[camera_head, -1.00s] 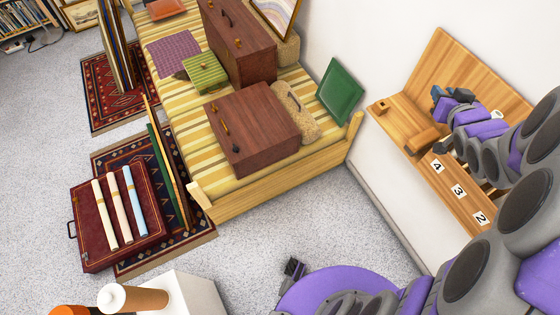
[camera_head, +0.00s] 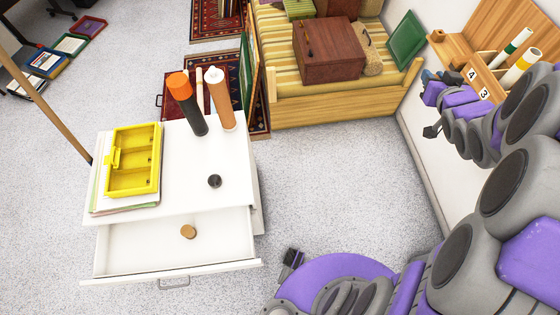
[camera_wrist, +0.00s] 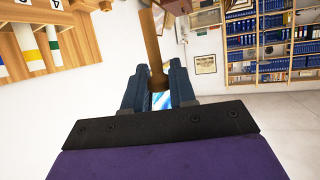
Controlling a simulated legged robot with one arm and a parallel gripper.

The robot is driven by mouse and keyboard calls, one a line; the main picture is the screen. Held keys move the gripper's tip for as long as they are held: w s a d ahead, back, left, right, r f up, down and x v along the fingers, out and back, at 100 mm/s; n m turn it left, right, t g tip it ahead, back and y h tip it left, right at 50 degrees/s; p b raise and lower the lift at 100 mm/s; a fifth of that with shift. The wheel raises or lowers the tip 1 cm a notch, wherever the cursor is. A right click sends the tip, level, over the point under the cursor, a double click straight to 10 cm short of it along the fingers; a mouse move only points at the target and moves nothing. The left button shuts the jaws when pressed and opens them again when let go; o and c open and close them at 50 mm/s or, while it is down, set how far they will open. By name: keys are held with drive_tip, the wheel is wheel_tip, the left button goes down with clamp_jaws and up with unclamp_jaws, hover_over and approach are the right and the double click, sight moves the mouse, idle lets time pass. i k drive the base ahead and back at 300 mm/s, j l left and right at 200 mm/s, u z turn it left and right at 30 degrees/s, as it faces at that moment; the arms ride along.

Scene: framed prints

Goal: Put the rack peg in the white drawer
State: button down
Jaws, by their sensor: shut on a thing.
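My gripper (camera_head: 428,77) is at the right in the head view, in front of the wooden wall rack (camera_head: 482,82). In the wrist view its two dark fingers (camera_wrist: 160,88) are closed on a brown wooden stick, the rack peg (camera_wrist: 153,50), which points away from my gripper. I cannot make the peg out clearly in the head view. The white drawer (camera_head: 118,262) is pulled open at the lower left, well apart from my gripper. A small round wooden piece (camera_head: 188,232) lies inside it, and the rest of its floor is bare.
On the white cabinet top (camera_head: 225,165) stand an orange-capped dark tube (camera_head: 185,100), a brown tube (camera_head: 220,100), a yellow tray (camera_head: 133,160) on papers and a small dark round thing (camera_head: 214,181). A striped daybed (camera_head: 345,105) stands behind. Open carpet lies between the cabinet and rack.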

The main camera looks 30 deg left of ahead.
sight(222, 247)
drive_tip(key=k+j+u, duration=0.25)
drive_tip(key=k+j, duration=0.15)
drive_tip(key=j, duration=0.15)
drive_tip(key=k+j+u, duration=0.25)
drive_tip(key=j, duration=0.4)
drive_tip(key=k+j+u, duration=0.3)
drive_tip(key=j, duration=0.4)
drive_tip(key=i+j, duration=0.1)
drive_tip(key=j, duration=0.4)
drive_tip(key=j+u, duration=0.15)
drive_tip(key=j, duration=0.3)
drive_tip(key=i, duration=0.05)
